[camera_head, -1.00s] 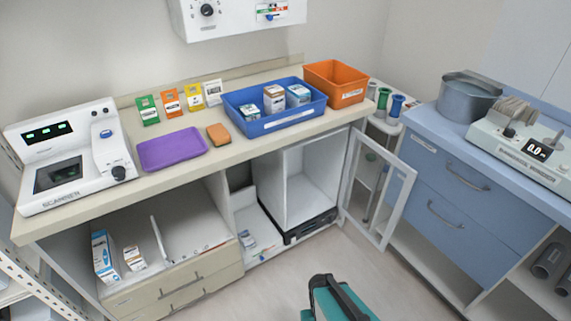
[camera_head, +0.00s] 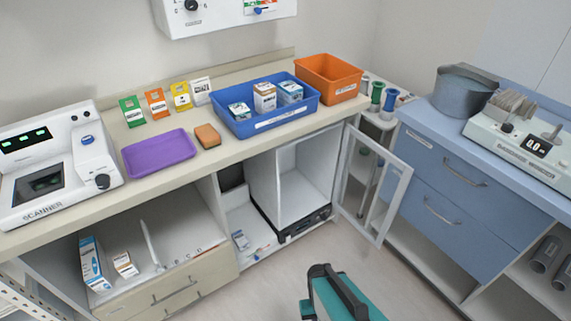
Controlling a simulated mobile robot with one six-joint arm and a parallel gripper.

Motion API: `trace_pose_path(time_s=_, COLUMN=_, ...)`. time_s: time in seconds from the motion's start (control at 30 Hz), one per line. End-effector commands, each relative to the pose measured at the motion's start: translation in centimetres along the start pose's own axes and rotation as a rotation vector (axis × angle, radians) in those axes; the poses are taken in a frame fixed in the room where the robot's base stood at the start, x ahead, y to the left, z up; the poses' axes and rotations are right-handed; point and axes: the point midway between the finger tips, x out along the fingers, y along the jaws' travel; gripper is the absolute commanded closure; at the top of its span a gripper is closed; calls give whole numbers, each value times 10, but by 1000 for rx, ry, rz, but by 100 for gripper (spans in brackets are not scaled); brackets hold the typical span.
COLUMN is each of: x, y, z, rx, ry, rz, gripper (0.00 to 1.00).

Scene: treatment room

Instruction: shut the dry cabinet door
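The dry cabinet (camera_head: 303,178) is a white box with a black base strip, standing under the beige counter. Its inside looks empty. Its door (camera_head: 400,200), a pale frame with a clear pane, is hinged on the cabinet's right side and stands wide open, swung out to the right in front of the blue drawer unit.
The counter (camera_head: 185,176) carries a scanner (camera_head: 100,178), a purple tray (camera_head: 160,152), a blue bin (camera_head: 285,124) and an orange bin (camera_head: 328,78). A blue drawer unit (camera_head: 455,185) stands close behind the open door. The floor before the cabinet is clear.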

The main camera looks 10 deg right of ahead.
Motion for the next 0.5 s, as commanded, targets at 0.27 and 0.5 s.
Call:
trace_pose_path(time_s=0.27, x=0, y=0, z=0, rx=0, ry=0, rz=0, gripper=83)
trace_pose_path(time_s=0.5, x=0, y=0, z=0, rx=0, ry=0, rz=0, gripper=86)
